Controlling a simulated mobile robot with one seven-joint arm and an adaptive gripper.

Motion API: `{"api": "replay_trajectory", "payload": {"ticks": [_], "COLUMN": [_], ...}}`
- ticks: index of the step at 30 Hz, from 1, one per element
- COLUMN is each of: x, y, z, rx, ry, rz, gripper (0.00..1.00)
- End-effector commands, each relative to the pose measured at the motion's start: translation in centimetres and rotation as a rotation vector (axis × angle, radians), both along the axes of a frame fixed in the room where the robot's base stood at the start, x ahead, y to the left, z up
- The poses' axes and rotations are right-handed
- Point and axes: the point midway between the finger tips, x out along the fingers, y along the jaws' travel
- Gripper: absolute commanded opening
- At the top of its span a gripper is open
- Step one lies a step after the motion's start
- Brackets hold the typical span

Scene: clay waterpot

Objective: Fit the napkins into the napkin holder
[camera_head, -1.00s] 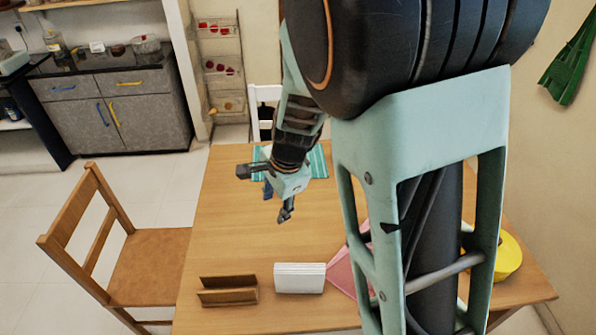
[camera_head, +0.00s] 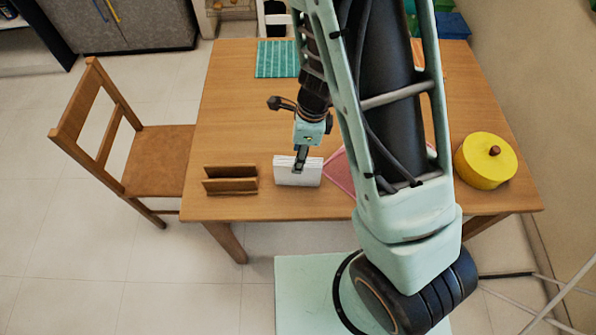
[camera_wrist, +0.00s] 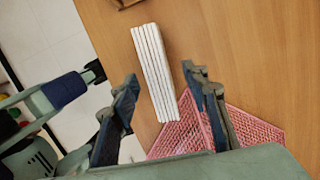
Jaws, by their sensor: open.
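The napkins (camera_head: 310,175) are a white stack standing near the front edge of the wooden table. In the wrist view the stack (camera_wrist: 154,75) shows as several thin upright layers. The napkin holder (camera_head: 230,186) is brown, with two parallel walls and an empty slot, just left of the napkins. Only a corner of it (camera_wrist: 122,3) shows in the wrist view. My gripper (camera_head: 288,132) is open above the napkins. In the wrist view the stack lies between the fingers of my gripper (camera_wrist: 160,79), with gaps on both sides. One finger partly covers the stack in the head view.
A pink woven mat or tray (camera_wrist: 258,132) lies right of the napkins, close to one finger. A yellow pot (camera_head: 483,162) stands at the table's right. A teal placemat (camera_head: 275,60) lies at the back. A chair (camera_head: 158,160) stands left. The table's left-middle is clear.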

Motion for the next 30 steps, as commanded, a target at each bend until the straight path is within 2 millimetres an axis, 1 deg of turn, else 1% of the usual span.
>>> {"api": "replay_trajectory", "payload": {"ticks": [1,6,9,16,27,30], "x": [-0.4,-0.5,-0.4,-0.4,-0.4,-0.4], "y": [-0.1,0.1,0.2,0.3,0.3,0.3], "z": [-1.2,-3.5,-3.9,-3.9,-3.9,-3.9], "rx": [0.000,-0.001,-0.001,0.000,0.000,0.000], "ry": [0.005,0.003,0.001,0.000,0.000,0.000], "rz": [-0.002,-0.001,0.000,0.001,0.001,0.001], "gripper": [0.42,0.42,0.42,0.41,0.00,0.00]}}
